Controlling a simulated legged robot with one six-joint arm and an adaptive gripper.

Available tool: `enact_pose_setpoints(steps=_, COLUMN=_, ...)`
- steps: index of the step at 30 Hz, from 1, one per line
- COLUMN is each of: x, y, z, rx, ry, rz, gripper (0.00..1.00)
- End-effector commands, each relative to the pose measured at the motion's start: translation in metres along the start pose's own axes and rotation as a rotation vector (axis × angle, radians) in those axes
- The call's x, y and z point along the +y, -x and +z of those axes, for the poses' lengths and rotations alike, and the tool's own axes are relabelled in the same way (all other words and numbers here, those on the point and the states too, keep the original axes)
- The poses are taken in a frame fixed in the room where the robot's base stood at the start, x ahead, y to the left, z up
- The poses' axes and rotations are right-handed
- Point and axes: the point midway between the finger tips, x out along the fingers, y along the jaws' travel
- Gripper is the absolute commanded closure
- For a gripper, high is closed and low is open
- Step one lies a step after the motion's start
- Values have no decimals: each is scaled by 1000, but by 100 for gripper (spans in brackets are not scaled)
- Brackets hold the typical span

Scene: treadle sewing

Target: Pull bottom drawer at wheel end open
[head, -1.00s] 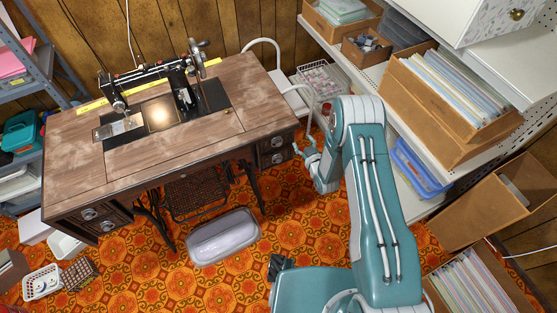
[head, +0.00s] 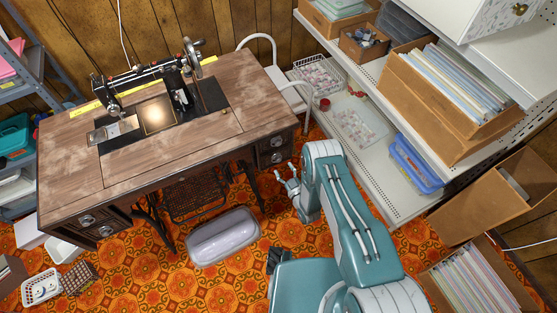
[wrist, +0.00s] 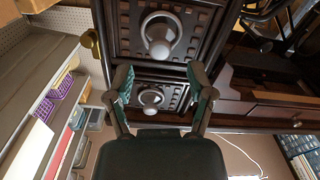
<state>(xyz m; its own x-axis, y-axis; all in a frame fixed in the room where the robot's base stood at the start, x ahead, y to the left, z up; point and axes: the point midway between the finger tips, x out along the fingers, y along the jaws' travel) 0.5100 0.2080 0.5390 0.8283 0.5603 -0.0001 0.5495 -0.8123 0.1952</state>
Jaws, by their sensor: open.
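The dark wooden sewing table (head: 100,180) carries the machine (head: 150,85), with its handwheel toward the right end. At that end are two stacked drawers with round metal pulls. The bottom drawer (head: 272,159) looks shut. My gripper (head: 285,176) is open and empty, just below and in front of it. The wrist picture appears upside down: the bottom drawer (wrist: 197,46) fills the upper middle with its pull (wrist: 160,35), and the upper drawer (wrist: 178,96) shows beneath. The fingertips (wrist: 160,78) spread either side in front of the drawers; contact with the pull is not seen.
A white shelf unit (head: 395,205) with boxes and a blue bin (head: 417,165) stands close on the right. A grey tub (head: 223,238) lies on the patterned floor. Floor before the drawers is partly clear.

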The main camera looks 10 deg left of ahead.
Motion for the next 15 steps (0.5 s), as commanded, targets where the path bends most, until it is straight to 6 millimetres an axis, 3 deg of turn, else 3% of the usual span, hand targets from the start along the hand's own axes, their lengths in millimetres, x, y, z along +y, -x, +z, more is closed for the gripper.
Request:
enact_pose_setpoints(steps=6, x=0, y=-36, z=0, rx=2, ry=1, rz=0, gripper=31)
enact_pose_setpoints(steps=15, x=1, y=-49, z=0, rx=0, ry=-2, rz=1, gripper=31)
